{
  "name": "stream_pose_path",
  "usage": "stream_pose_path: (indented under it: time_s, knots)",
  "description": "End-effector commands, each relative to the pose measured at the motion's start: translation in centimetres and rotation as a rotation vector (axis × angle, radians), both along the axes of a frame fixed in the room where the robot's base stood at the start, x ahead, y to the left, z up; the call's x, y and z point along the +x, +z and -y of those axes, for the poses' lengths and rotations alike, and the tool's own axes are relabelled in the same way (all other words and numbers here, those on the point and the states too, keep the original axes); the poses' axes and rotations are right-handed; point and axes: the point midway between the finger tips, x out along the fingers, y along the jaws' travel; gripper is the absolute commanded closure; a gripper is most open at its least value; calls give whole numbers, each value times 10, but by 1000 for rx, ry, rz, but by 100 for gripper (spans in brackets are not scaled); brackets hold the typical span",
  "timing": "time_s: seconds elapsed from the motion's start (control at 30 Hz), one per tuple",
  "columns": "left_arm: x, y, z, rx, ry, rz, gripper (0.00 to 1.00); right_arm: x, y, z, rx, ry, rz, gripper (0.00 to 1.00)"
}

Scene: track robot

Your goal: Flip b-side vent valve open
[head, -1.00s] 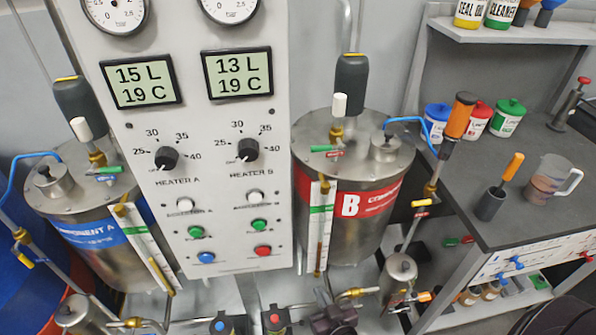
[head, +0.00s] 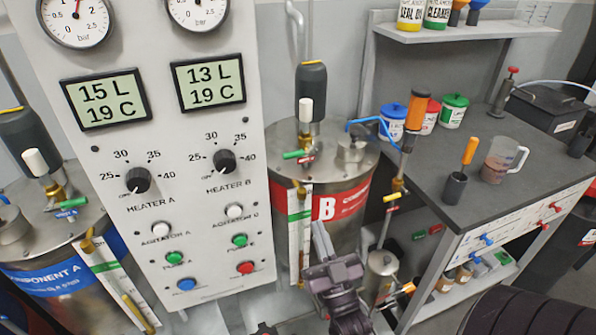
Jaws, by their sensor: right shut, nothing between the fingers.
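Tank B (head: 350,178) is a steel drum with a red band marked B, right of the control panel. On its lid stands the b-side vent valve (head: 298,154), a small brass fitting with a green lever pointing left and a red tag beside it. A white-capped fitting rises just above it. My right gripper (head: 319,230) is in front of the tank's lower part, below the vent valve and apart from it. Its fingers are shut and empty, pointing up. It hides part of the tank's lower front. My left gripper is not in view.
The control panel (head: 180,225) stands left of tank B, close to the valve. A vertical sight gauge (head: 297,225) runs down the tank's front. A blue hose (head: 365,121) and an orange-handled part (head: 416,110) are right of the lid. A grey workbench (head: 425,170) stands further right.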

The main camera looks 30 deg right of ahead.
Motion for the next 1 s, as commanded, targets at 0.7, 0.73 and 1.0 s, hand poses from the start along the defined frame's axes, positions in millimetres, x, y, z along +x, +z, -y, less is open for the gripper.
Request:
stream_pose_path:
  time_s: [0.7, 0.73, 1.0]
  knots:
    - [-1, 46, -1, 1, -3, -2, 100, 96, 70, 23, 1, 1, 0, 100]
    - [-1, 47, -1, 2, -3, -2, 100, 99, 71, 24, 1, 1, 0, 100]
    - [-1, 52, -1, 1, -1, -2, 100, 113, 78, 27, 0, 1, -1, 100]
